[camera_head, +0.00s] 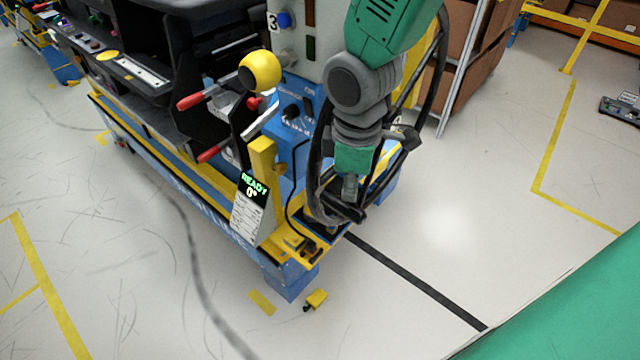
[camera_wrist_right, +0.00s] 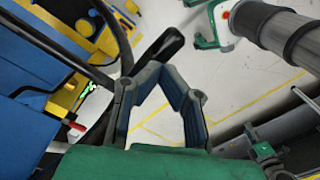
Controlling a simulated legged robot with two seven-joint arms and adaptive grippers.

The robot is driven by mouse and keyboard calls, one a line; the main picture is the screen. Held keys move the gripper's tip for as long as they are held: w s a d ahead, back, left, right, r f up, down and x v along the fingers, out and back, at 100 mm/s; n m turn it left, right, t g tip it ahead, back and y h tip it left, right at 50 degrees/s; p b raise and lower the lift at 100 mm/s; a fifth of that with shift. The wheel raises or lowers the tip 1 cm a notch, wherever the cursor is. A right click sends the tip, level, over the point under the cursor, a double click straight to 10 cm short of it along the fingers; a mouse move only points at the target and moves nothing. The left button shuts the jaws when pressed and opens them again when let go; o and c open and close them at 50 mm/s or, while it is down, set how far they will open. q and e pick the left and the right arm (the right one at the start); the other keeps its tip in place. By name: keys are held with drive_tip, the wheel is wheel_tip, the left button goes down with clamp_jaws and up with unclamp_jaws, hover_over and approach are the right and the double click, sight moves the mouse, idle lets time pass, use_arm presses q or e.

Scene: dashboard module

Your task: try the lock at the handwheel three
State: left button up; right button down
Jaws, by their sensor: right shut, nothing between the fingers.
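A black bar (camera_wrist_right: 158,48) lies just beyond the tips. A display (camera_head: 254,190) reads READY 0°. I cannot make out the lock. My left gripper is not in view.
A yellow ball knob (camera_head: 260,71) and red-handled levers (camera_head: 196,101) stick out left of my right arm. A yellow post (camera_head: 262,165) stands by the display. A small yellow piece (camera_head: 317,299) lies on the floor. Cardboard boxes (camera_head: 485,45) stand behind.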

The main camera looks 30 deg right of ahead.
drive_tip(key=shift+d+f, duration=0.2)
drive_tip(key=shift+f, duration=0.3)
drive_tip(key=shift+a+f+b, duration=0.1)
drive_tip(key=shift+f+b, duration=0.55)
drive_tip(key=shift+f, duration=0.25)
idle(0.5)
drive_tip(key=shift+r, duration=0.1)
wheel_tip(320, 180, up, 8)
drive_tip(key=p, duration=0.8)
idle(0.4)
